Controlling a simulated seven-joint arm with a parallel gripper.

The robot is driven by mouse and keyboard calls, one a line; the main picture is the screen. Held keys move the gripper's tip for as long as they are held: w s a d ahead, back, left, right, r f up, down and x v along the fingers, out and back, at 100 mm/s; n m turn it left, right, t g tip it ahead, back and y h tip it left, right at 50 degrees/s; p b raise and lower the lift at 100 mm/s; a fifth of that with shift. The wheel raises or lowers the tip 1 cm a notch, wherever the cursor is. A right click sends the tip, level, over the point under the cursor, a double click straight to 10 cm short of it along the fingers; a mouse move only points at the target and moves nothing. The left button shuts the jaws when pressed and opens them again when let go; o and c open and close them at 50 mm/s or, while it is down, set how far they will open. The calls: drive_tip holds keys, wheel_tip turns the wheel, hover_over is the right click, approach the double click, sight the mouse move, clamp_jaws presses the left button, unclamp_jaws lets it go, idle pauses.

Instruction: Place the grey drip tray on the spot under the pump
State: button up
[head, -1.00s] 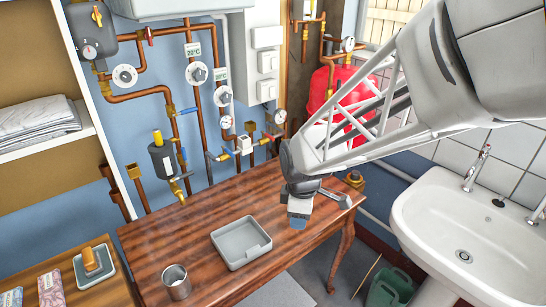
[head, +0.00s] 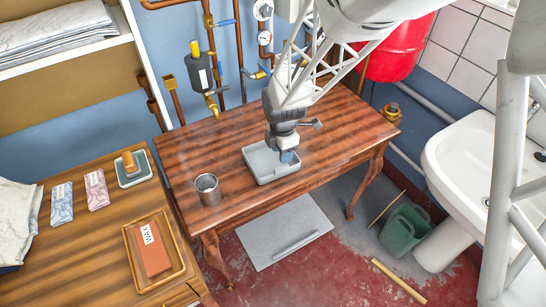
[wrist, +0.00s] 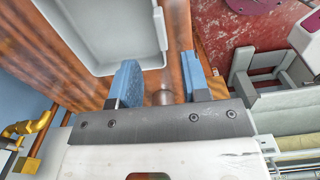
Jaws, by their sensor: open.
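The grey drip tray (head: 262,174) lies flat on the wooden table, a shallow square dish with a raised rim. In the wrist view the tray (wrist: 92,62) fills the top, just beyond my fingers. My gripper (head: 287,157) hangs over the tray's right part and hides some of it. Its blue-padded fingers (wrist: 160,82) are apart, with nothing gripped. A dark cylinder with a yellow top and brass spout (head: 202,72) hangs on the wall behind the table; I cannot tell if it is the pump. No marked spot is clearly visible.
A metal cup (head: 207,188) stands on the table (head: 185,150) left of the tray. Copper pipes and valves line the wall behind. The table's right part is clear. A side counter (head: 85,250) at left holds a WAX box (head: 153,250). A white sink (head: 465,150) stands at right.

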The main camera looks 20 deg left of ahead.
sight(281, 167)
drive_tip(key=shift+f, duration=0.15)
drive_tip(key=shift+f, duration=1.15)
drive_tip(key=shift+f, duration=0.15)
drive_tip(key=shift+f, duration=2.45)
clamp_jaws()
